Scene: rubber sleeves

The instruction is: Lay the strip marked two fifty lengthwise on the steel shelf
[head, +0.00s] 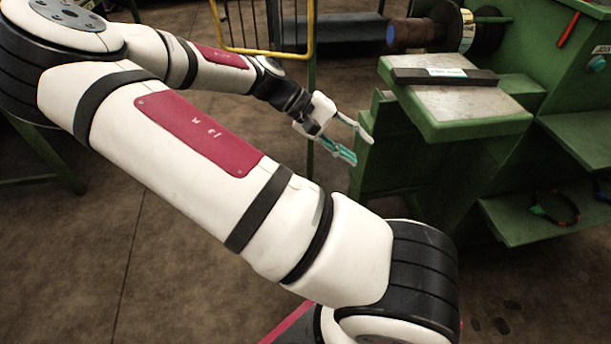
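A dark strip (416,77) with a pale label lies lengthwise on the steel shelf (470,104), toward its back edge. The label is too small to read, so I cannot tell whether it says two fifty. The shelf is a worn grey plate on a green machine. My gripper (356,147) is in the air to the left of the shelf and lower in the picture, apart from the strip. Its two teal-lined fingers are spread, with nothing between them.
The green machine (440,165) stands just right of my gripper. Its lower shelf holds a dark looped cable (556,209) with coloured ends. A dark roller (420,34) sits behind the steel shelf. A yellow rail (312,25) stands behind my arm.

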